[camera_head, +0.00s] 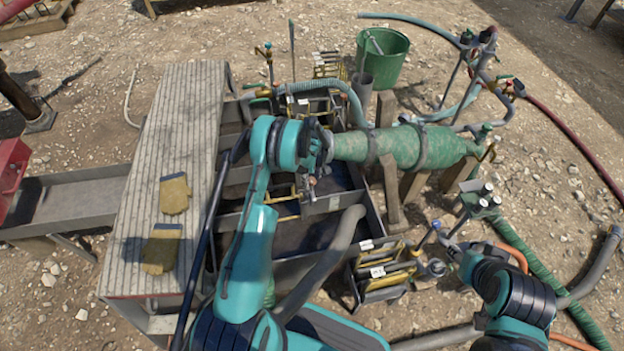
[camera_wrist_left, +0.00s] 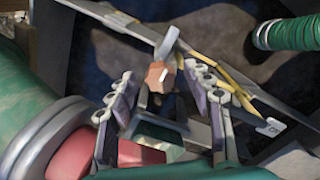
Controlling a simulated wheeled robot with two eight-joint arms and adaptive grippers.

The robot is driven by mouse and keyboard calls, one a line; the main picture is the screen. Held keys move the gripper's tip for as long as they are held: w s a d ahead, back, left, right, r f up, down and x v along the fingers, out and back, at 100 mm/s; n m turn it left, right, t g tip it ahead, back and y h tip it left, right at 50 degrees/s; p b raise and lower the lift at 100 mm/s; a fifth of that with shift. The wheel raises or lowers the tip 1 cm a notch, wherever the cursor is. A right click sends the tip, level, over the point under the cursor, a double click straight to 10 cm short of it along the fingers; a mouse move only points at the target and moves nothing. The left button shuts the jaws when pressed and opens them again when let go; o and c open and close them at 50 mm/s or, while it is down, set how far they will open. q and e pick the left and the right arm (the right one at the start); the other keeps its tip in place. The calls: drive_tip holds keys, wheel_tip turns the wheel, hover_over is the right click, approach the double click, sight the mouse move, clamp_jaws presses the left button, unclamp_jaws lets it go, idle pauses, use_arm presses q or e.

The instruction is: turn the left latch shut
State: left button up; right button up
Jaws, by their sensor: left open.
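The left latch (camera_wrist_left: 157,76) shows in the wrist view as a small copper-brown block with a grey upright lever, at the tank's dividing wall. My left gripper (camera_wrist_left: 165,88) is open, with one grey finger on each side of the latch; I cannot tell whether either finger touches it. In the head view my left gripper (camera_head: 307,188) points down over the middle of the mud tank (camera_head: 335,203), and the latch there is too small and covered to make out clearly. My right gripper (camera_head: 447,244) is low at the right, beyond the tank, its fingers too small to judge.
A ridged walkway (camera_head: 180,110) with two yellow gloves (camera_head: 174,194) runs along the left. A grey hose (camera_head: 325,262) crosses the front of the tank. A green bucket (camera_head: 385,62) stands behind.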

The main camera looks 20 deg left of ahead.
use_arm(q)
drive_tip(key=c, duration=1.2)
drive_tip(key=shift+o, duration=0.2)
drive_tip(key=shift+m, duration=0.3)
drive_tip(key=m, duration=0.8)
drive_tip(key=shift+m, duration=0.4)
drive_tip(key=m, duration=0.4)
drive_tip(key=shift+s+a, duration=0.1)
drive_tip(key=shift+m, duration=2.3)
